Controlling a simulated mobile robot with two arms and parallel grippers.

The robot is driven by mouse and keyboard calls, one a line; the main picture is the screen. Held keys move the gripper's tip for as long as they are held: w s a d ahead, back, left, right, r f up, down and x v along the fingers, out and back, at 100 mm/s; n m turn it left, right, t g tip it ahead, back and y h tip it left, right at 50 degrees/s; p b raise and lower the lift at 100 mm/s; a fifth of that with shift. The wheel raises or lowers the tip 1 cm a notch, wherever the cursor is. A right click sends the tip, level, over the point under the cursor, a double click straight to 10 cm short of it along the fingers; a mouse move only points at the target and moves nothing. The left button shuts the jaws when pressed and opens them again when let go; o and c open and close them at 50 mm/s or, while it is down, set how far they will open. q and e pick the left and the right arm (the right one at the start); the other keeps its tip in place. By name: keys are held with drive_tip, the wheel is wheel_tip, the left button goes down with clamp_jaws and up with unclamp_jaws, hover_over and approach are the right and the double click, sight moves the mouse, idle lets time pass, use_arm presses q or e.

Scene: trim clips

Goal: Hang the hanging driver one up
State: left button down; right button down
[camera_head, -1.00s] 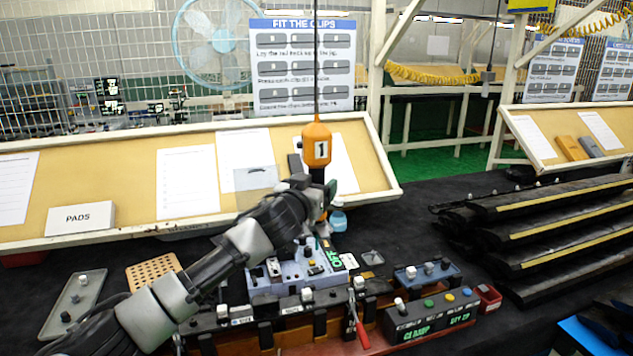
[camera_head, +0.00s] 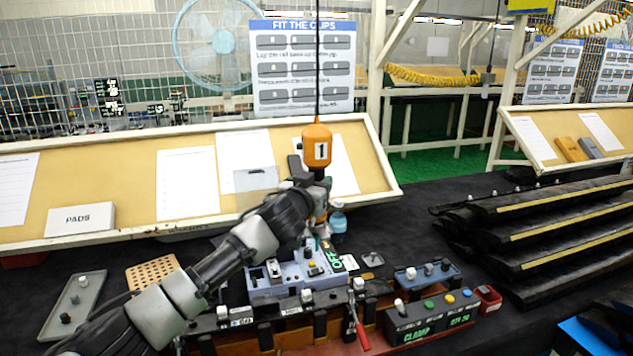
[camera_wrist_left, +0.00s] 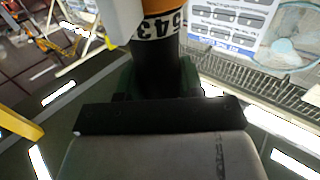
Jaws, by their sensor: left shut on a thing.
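The hanging driver one (camera_head: 317,147) has an orange top marked "1" and a dark body, and hangs upright from a dark cable over the bench. My left gripper (camera_head: 316,188) is shut on its dark body below the orange top. In the left wrist view the driver's dark body (camera_wrist_left: 157,65), with a white numbered band, stands between the fingers of my left gripper (camera_wrist_left: 158,85). My right gripper is not in view.
A blue-grey fixture (camera_head: 290,278) with clips stands below the driver. A button box (camera_head: 430,318) and a red-handled tool (camera_head: 357,325) are to its right. A slanted board (camera_head: 110,165) with papers stands behind. Dark stacked strips (camera_head: 550,225) lie at the right.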

sight(317, 139)
use_arm(q)
wheel_tip(317, 139, up, 8)
drive_tip(key=p, duration=0.7)
drive_tip(key=shift+r, duration=0.2)
drive_tip(key=shift+p, duration=0.55)
drive_tip(key=shift+r+p, duration=0.65)
drive_tip(key=shift+r, duration=0.15)
drive_tip(key=shift+c, duration=1.8)
unclamp_jaws()
drive_tip(key=shift+f, duration=0.1)
drive_tip(key=o, duration=0.4)
drive_tip(key=shift+c, duration=0.2)
